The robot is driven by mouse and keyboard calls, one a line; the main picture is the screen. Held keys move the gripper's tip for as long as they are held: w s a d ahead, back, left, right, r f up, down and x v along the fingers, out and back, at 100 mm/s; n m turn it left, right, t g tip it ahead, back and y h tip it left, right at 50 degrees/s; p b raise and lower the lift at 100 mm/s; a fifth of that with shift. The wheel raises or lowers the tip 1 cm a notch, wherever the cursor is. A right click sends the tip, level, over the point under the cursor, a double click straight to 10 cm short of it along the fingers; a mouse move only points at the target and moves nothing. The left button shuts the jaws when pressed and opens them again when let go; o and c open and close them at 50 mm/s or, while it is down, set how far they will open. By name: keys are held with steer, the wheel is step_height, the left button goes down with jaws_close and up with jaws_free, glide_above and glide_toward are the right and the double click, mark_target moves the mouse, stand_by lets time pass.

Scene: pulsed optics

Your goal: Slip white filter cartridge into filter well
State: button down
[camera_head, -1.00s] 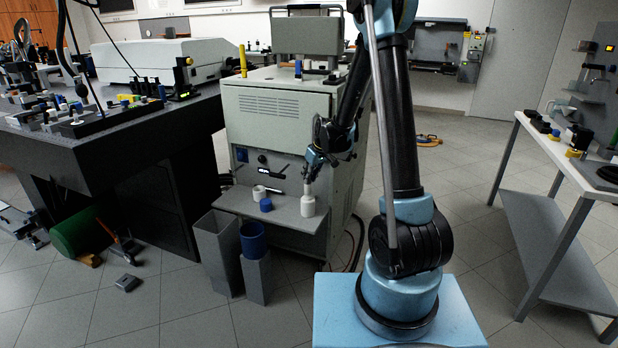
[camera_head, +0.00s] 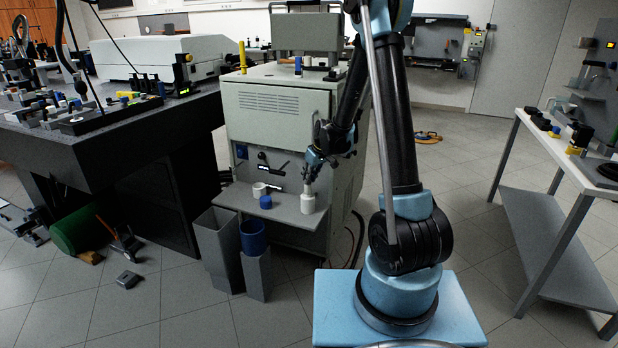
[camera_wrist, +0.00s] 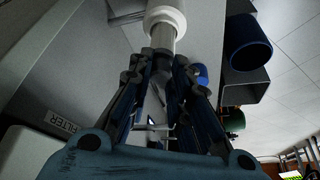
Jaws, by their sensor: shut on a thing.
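The white filter cartridge (camera_head: 308,204) stands upright at the right of the grey shelf on the cabinet front. In the wrist view its wide white body (camera_wrist: 166,13) is at the top edge, with a pale grey stem running from it to my fingers. My gripper (camera_head: 309,181) is above it, shut on the stem; the fingers also show in the wrist view (camera_wrist: 162,58). I cannot tell whether the base touches the shelf. A short white ring (camera_head: 259,190) stands farther left and may be the filter well. A FILTER label (camera_wrist: 62,122) shows at the lower left.
Black levers (camera_head: 272,168) stick out of the cabinet (camera_head: 275,130) behind. Grey bins (camera_head: 217,250) and a blue bin (camera_head: 253,238) stand below the shelf's front left.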

steer(key=shift+f, duration=0.3)
steer(key=shift+f, duration=0.9)
steer(key=shift+r, duration=0.1)
stand_by(0.5)
steer(key=c, duration=1.4)
jaws_free()
